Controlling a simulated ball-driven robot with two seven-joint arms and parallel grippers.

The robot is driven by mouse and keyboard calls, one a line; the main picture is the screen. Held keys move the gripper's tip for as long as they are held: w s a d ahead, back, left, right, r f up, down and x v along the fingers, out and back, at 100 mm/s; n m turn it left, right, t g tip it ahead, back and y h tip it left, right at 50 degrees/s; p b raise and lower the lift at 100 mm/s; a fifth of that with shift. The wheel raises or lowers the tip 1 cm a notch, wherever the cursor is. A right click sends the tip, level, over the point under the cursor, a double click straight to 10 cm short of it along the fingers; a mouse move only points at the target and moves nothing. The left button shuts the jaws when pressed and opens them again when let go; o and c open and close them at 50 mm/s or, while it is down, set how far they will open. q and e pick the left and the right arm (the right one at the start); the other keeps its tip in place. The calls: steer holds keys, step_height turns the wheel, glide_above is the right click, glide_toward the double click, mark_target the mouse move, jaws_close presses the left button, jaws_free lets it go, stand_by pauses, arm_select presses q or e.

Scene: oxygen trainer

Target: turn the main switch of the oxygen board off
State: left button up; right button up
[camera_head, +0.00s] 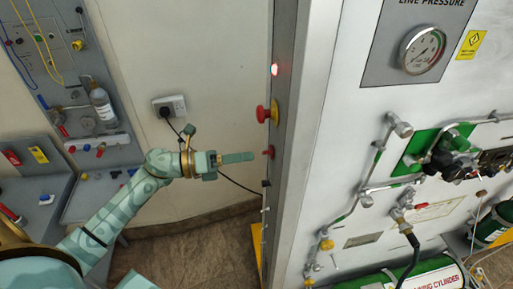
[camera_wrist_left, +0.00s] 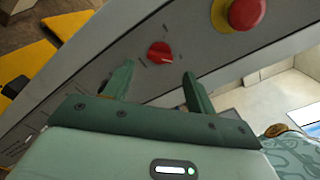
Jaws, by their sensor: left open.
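The oxygen board's narrow grey side panel (camera_head: 288,100) carries a small red rotary switch (camera_head: 268,152), which I take as the main switch. In the left wrist view the red switch (camera_wrist_left: 159,52) sits just beyond the fingertips, roughly between them, with small marks around it. I cannot read its setting. My left gripper (camera_head: 250,156) points at it from the left; its fingers (camera_wrist_left: 156,80) are open and empty, with the switch apparently not touched. My right gripper is in neither view.
A red emergency button on a yellow base (camera_head: 267,113) sits just above the switch, also large in the wrist view (camera_wrist_left: 242,14). The board's front has a pressure gauge (camera_head: 422,49), pipes and green cylinders (camera_head: 430,274). A wall socket (camera_head: 169,106) is behind.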

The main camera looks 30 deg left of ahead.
mark_target(268, 152)
arm_select(q)
steer(key=x, duration=0.3)
steer(key=shift+r+p, duration=0.1)
steer(key=shift+p, duration=0.25)
steer(key=shift+w+d, duration=0.35)
steer(key=shift+d, duration=0.1)
steer(key=c, duration=1)
